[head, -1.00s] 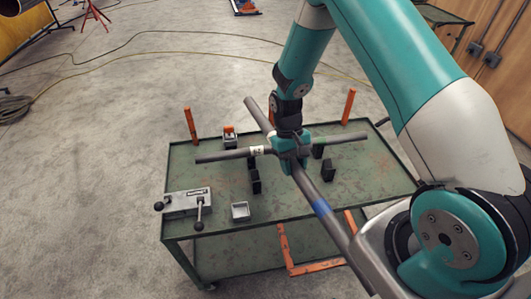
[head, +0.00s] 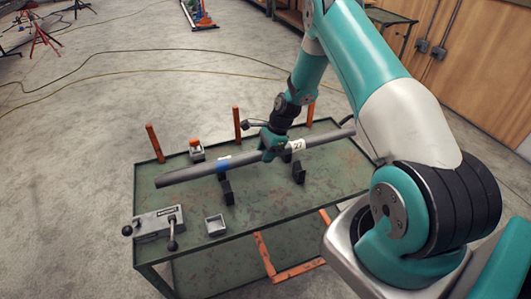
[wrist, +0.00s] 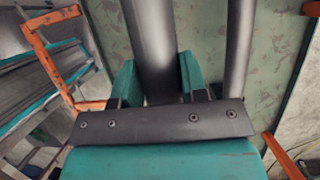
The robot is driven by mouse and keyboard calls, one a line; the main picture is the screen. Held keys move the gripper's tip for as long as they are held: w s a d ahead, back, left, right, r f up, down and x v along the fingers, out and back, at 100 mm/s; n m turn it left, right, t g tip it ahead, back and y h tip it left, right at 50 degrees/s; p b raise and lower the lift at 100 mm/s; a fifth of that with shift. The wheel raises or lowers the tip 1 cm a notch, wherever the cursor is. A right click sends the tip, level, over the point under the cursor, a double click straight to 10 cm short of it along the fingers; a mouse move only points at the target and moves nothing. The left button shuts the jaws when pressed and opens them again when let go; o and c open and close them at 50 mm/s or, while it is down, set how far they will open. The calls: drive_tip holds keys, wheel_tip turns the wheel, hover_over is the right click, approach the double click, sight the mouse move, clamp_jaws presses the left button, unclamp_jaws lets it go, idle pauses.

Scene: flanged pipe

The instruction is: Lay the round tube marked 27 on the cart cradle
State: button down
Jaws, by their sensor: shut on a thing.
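The round tube marked 27 (head: 255,156) is dark grey with a blue band and a white "27" label. My gripper (head: 271,152) is shut around it near the middle, between band and label. The tube lies lengthwise over the green cart (head: 262,206), its left end towards the cart's left edge. The black cradle blocks (head: 298,172) stand below and in front of it; I cannot tell whether it touches them. In the wrist view, the tube (wrist: 155,45) runs between my fingers. A second, thinner-looking tube (wrist: 238,50) runs alongside on the right; the head view mostly hides it.
Orange posts (head: 155,142) stand along the cart's back edge. A clamp-like grey box with levers (head: 158,222) and a small open box (head: 215,225) sit at the front left. A small box with an orange top (head: 196,150) is at the back left. Cables cross the floor behind.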

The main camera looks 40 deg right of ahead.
drive_tip(key=shift+f+b, duration=3.4)
drive_tip(key=shift+f, duration=1.35)
drive_tip(key=shift+a+f+b, duration=0.1)
drive_tip(key=shift+f+b, duration=0.3)
drive_tip(key=shift+f, duration=0.1)
drive_tip(key=c, duration=0.6)
unclamp_jaws()
drive_tip(key=b+v, duration=0.2)
drive_tip(key=v, duration=1.5)
drive_tip(key=shift+s+r, duration=0.1)
drive_tip(key=shift+r, duration=0.1)
